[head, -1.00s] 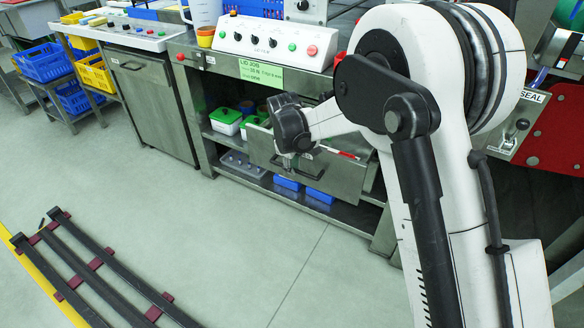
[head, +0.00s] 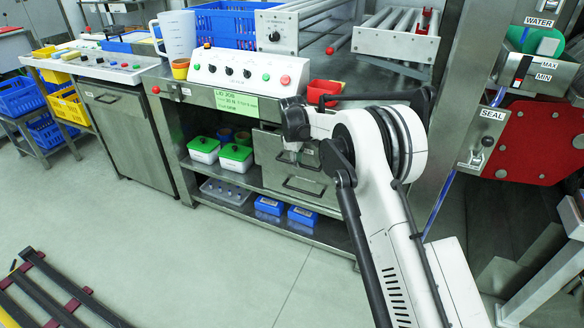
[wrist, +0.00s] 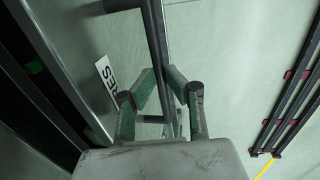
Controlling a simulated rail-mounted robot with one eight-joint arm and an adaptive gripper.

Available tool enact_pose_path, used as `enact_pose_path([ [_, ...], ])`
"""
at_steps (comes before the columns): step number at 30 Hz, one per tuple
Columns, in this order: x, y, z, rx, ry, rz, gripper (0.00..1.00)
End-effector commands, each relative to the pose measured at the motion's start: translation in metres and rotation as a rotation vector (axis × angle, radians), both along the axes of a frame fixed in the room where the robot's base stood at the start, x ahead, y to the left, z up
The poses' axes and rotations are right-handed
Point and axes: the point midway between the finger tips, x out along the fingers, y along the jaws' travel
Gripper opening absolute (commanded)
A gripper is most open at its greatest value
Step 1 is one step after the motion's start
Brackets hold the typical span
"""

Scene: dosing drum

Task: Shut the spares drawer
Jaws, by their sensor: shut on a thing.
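The spares drawer (head: 268,150) is a grey metal front under the bench, just right of the green-lidded tubs. Part of its label, ending "RES", shows on its front in the wrist view (wrist: 106,78). My gripper (wrist: 161,76) is shut on the drawer's bar handle (wrist: 155,35), with one finger on each side of the bar. In the head view my gripper (head: 299,155) is in front of the drawer and hides part of it. How far the drawer stands out is hard to tell.
A second bar handle (head: 302,187) is below my gripper. Green-lidded tubs (head: 236,157) and blue boxes (head: 268,206) stand on shelves nearby. A control panel (head: 250,70) is on the bench above. Dark floor rails (head: 60,290) lie front left; the floor between is open.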

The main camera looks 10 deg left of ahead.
Motion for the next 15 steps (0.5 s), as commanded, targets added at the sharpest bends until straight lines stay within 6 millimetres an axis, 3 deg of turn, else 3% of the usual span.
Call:
enact_pose_path([
  [15, 0.0105, -0.0024, 0.0, 0.001, 0.0, -0.001, 0.0],
])
